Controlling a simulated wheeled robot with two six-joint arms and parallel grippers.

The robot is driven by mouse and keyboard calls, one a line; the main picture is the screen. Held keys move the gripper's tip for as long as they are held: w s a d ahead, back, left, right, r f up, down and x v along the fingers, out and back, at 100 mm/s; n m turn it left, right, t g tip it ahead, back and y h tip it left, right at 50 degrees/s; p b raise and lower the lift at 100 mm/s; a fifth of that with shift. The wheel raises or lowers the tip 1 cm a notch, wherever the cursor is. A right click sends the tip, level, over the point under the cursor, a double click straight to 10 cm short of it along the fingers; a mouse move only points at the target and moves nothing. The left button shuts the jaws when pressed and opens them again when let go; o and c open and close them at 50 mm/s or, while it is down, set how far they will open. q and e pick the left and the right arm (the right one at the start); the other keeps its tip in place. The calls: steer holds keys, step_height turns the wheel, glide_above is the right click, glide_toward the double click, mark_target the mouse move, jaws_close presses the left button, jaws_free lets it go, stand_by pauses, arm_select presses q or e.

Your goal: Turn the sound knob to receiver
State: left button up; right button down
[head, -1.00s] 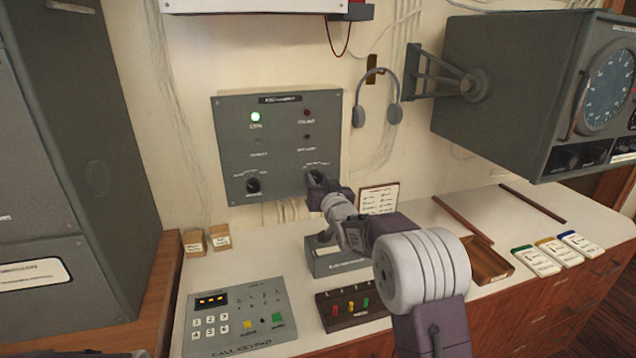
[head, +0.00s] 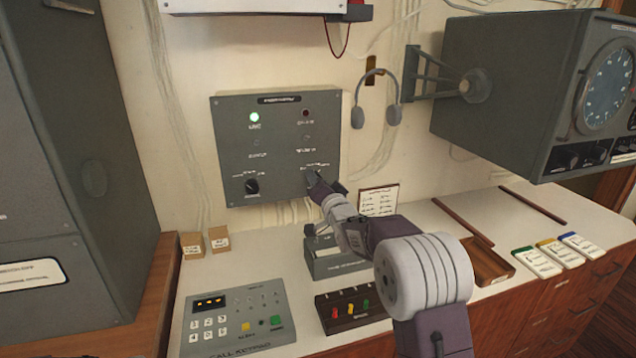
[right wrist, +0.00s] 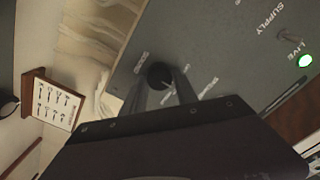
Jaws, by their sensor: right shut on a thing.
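The grey wall panel (head: 277,150) has a lit green lamp at upper left and two black knobs low down. My right gripper (right wrist: 163,88) reaches the panel's lower right knob, and in the right wrist view its fingers are shut on this sound knob (right wrist: 159,73). The labels around the knob are blurred, so its setting cannot be read. In the head view the right gripper (head: 313,181) mostly hides that knob. The left knob (head: 251,186) stands free. My left gripper is not in view.
Below lies a white counter with a call keypad (head: 236,318), a dark switch box (head: 350,308) and a grey box (head: 335,257). A headset (head: 376,98) hangs right of the panel. A radar-like cabinet (head: 510,90) juts out at the upper right. A small chart (head: 378,201) stands near my right arm.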

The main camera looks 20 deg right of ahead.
stand_by(0.4)
steer(key=c, duration=1)
jaws_free()
steer(key=shift+o, duration=0.2)
steer(key=s+b, duration=0.1)
steer(key=s, duration=0.8)
steer(key=shift+d+b, duration=0.2)
steer(key=shift+b, duration=0.1)
